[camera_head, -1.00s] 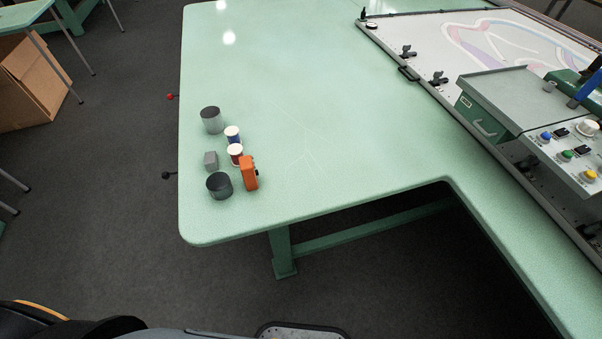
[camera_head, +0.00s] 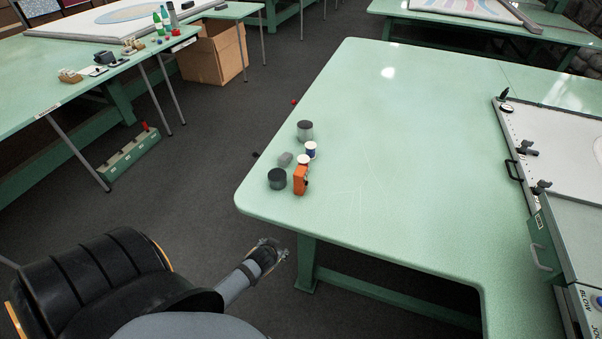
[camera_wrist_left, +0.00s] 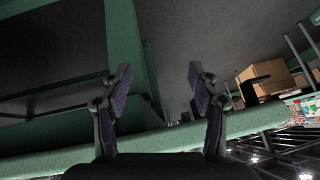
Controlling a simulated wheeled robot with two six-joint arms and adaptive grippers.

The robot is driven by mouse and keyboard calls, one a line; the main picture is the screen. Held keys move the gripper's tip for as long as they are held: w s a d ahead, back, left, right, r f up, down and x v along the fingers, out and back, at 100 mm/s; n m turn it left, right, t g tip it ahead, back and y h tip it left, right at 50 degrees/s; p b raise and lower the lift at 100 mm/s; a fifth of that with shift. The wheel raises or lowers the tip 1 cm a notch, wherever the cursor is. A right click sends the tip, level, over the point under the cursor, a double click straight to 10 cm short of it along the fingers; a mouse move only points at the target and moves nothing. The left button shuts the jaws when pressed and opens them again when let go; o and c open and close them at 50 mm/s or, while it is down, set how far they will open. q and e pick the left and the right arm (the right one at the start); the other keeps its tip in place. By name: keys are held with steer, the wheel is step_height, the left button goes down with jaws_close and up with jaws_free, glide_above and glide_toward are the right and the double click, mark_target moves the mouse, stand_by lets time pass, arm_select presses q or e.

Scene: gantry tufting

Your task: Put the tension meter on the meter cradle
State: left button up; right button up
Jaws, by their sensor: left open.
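An orange boxy device (camera_head: 300,179), which looks like the tension meter, stands near the left corner of the green table (camera_head: 400,130). Beside it are a dark cup (camera_head: 277,179), a small grey block (camera_head: 285,159), a white-topped spool and a blue-and-white spool (camera_head: 310,149). A grey cylinder (camera_head: 304,131) stands behind them. I cannot make out the meter cradle. My left gripper (camera_head: 272,250) is open and empty, off the table's front left corner and apart from the meter. The wrist view shows its two fingers spread (camera_wrist_left: 163,88). My right gripper is out of view.
A frame with a handle and clamps (camera_head: 530,150) lies on the table's right. Another green table (camera_head: 60,85) at the left holds several small items. A cardboard box (camera_head: 213,52) stands on the floor behind. The middle of the near table is bare.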

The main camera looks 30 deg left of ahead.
arm_select(q)
steer(key=w+r+n+t+p, duration=0.1)
steer(key=w+r, duration=0.1)
steer(key=r, duration=0.6)
steer(key=w+r+t+p, duration=0.1)
steer(key=w+r, duration=0.1)
steer(key=r, duration=0.6)
steer(key=t, duration=0.5)
glide_toward(299, 172)
steer(key=x, duration=0.4)
steer(key=p+x, duration=0.1)
steer(key=x, duration=0.1)
steer(key=shift+s+a+f, duration=0.15)
steer(key=shift+f, duration=0.15)
steer(key=shift+w+r+p, duration=0.15)
steer(key=shift+w+p, duration=0.2)
steer(key=shift+p, duration=0.05)
steer(key=p+x, duration=0.1)
steer(key=x, duration=0.3)
steer(key=shift+r, duration=0.1)
steer(key=shift+w+f, duration=0.25)
steer(key=shift+w, duration=0.15)
steer(key=shift+s, duration=0.1)
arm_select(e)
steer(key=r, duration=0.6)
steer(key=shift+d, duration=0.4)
arm_select(q)
steer(key=shift+r, duration=0.1)
steer(key=shift+c, duration=0.4)
